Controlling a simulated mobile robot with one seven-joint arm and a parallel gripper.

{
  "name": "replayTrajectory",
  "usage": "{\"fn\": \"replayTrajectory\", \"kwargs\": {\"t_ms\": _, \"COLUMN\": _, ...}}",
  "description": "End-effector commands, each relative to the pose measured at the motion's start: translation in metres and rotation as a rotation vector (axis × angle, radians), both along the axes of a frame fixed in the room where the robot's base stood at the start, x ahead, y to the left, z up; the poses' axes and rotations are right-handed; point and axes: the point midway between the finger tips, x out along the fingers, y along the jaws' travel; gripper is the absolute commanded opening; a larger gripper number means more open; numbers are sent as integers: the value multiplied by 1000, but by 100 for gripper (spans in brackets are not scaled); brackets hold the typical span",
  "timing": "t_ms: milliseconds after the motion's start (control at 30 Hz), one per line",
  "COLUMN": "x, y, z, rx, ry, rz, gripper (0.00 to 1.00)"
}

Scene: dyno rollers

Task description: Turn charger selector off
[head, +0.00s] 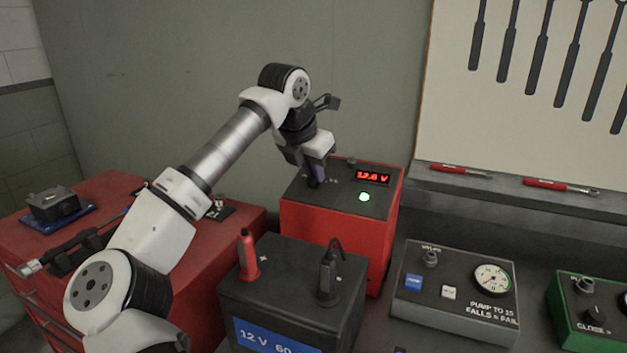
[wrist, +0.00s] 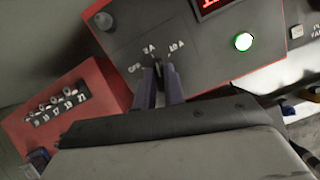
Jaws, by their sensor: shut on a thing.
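The charger (head: 335,232) is a red box with a dark sloping top panel, behind the battery. Its display (head: 372,177) reads 12.6 V in red, and a green light (head: 364,197) is lit. The light also shows in the wrist view (wrist: 243,41). The panel is marked OFF, 2A and 10A around the selector (wrist: 159,69). My gripper (head: 316,180) reaches down onto the panel's left part. In the wrist view its two fingers (wrist: 160,88) are shut on the selector, just below the 2A mark. The fingers hide most of the selector, so I cannot tell its exact setting.
A dark battery (head: 290,300) with a red clamp (head: 247,257) and a black clamp (head: 328,275) stands in front of the charger. A grey gauge box (head: 455,295) and a green box (head: 590,315) stand right. A red cabinet (head: 120,190) is left.

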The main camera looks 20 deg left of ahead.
Motion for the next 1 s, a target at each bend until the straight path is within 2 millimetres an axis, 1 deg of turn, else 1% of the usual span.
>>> {"fn": "replayTrajectory", "kwargs": {"t_ms": 33, "x": 0, "y": 0, "z": -3, "rx": -8, "ry": -3, "rz": 44, "gripper": 0}}
{"fn": "replayTrajectory", "kwargs": {"t_ms": 700, "x": 0, "y": 0, "z": -1, "rx": -171, "ry": 1, "rz": 659, "gripper": 0}}
{"fn": "replayTrajectory", "kwargs": {"t_ms": 1000, "x": 0, "y": 0, "z": 0, "rx": -238, "ry": 2, "rz": 900, "gripper": 0}}
